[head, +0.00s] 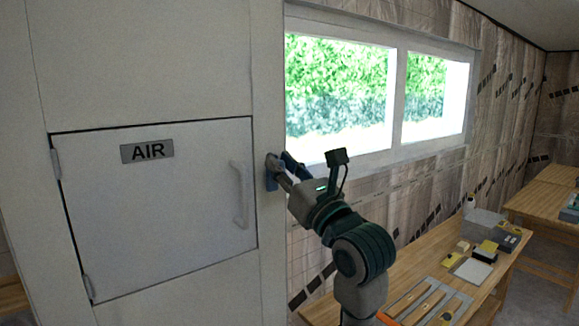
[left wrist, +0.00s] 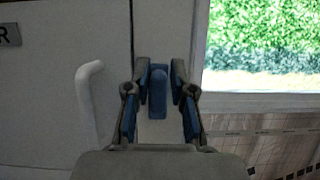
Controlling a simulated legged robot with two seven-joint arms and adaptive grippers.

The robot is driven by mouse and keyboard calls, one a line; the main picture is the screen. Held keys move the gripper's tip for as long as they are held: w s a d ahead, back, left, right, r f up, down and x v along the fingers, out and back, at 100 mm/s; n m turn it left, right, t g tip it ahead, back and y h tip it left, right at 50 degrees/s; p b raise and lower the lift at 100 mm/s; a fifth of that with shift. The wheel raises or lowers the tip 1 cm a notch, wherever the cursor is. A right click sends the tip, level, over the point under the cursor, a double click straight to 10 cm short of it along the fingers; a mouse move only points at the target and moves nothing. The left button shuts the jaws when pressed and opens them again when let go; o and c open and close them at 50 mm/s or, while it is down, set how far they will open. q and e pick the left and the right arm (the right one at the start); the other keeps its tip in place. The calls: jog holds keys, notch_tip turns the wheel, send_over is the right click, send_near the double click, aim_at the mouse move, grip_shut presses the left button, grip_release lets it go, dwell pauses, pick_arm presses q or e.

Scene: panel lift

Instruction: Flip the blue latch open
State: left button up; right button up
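The blue latch (left wrist: 158,92) stands upright on the pale cabinet frame, to the right of the AIR door (head: 150,215). In the head view, part of its blue base (head: 270,183) shows beside my left gripper (head: 280,170), which hides the rest. In the left wrist view my left gripper (left wrist: 159,75) has one finger on each side of the latch. The fingers are apart, with narrow gaps beside the latch; I cannot tell whether they touch it. The door is closed in its frame. My right gripper is not in view.
A white door handle (head: 240,195) is left of the latch. A window (head: 340,95) is in the wall to the right. A wooden workbench (head: 500,275) with tools and boxes stands at the lower right, and another table (head: 545,205) is farther back.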

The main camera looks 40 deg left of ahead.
pick_arm(q)
jog(key=shift+o, duration=1)
jog(key=shift+w+a+f, duration=0.1)
jog(key=shift+a, duration=0.1)
jog(key=shift+w+a+f, duration=0.2)
jog(key=shift+w+a, duration=0.05)
jog(key=shift+a, duration=0.45)
jog(key=shift+s+d+r, duration=0.1)
jog(key=shift+s+d, duration=0.1)
jog(key=shift+d, duration=0.55)
jog(key=v, duration=1.1)
jog(key=shift+d+f, duration=0.2)
jog(key=shift+w+a, duration=0.1)
jog(key=shift+a, duration=0.05)
